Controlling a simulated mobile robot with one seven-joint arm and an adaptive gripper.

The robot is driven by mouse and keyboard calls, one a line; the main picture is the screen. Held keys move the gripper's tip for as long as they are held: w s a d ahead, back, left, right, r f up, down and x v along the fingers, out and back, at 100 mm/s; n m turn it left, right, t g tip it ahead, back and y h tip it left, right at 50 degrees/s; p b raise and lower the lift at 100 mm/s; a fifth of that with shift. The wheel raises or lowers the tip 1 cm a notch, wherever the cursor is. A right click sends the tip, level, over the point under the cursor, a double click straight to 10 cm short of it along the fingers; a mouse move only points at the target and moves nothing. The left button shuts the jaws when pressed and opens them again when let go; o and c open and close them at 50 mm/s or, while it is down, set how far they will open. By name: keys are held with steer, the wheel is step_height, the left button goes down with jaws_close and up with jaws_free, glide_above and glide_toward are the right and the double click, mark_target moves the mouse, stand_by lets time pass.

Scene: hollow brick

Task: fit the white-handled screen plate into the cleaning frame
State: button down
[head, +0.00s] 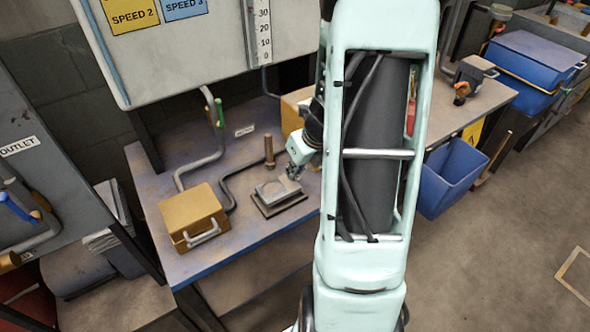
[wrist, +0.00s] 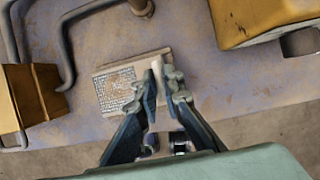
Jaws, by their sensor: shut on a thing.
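My gripper (head: 293,174) reaches down over the workbench and is shut on the white handle (wrist: 156,68) of the screen plate. The screen plate (head: 270,188) is a grey plate. Its perforated face (wrist: 116,90) shows left of my fingers (wrist: 163,88) in the wrist view. The cleaning frame (head: 282,206) is a dark, low rectangular frame on the bench, directly below the plate. The plate appears over the frame, nearly flat. I cannot tell whether it is seated inside or slightly above it. My fingers hide the plate's right part in the wrist view.
A yellow-brown box with a pale handle (head: 194,216) stands on the bench to the left. A brown upright post (head: 269,152) and bent grey pipes (head: 204,160) stand behind. Another ochre box (wrist: 262,18) is near. The front bench strip is clear.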

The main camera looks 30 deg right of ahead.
steer(key=shift+f+b, duration=1.1)
steer(key=shift+f, duration=0.1)
stand_by(0.4)
steer(key=c, duration=2)
jaws_free()
steer(key=v, duration=1.2)
steer(key=shift+r, duration=0.1)
